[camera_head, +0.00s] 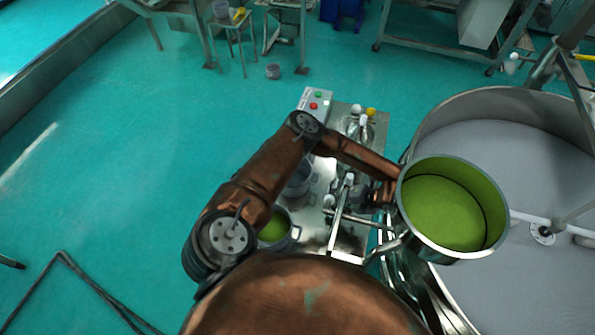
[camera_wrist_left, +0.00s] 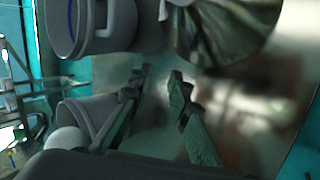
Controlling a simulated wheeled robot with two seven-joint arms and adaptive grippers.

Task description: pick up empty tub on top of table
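A large grey metal tub (camera_head: 479,172), green inside, shows in the head view over the left edge of the round sieve; what holds it up I cannot tell. A smaller grey tub (camera_head: 294,236), also green inside, stands at the left of the metal table (camera_head: 350,243). Another grey tub (camera_head: 299,183) is partly hidden behind my left arm. In the left wrist view, the fingers of my left gripper (camera_wrist_left: 161,76) are apart with nothing between them. One grey tub (camera_wrist_left: 103,45) lies at the upper left there, another (camera_wrist_left: 75,115) at the lower left. My right gripper is not in view.
The round sieve (camera_head: 520,105) with pale grey contents fills the right side. A control box (camera_head: 316,101) with red and green buttons stands at the table's back. Small capped bottles (camera_head: 369,113) are beside it.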

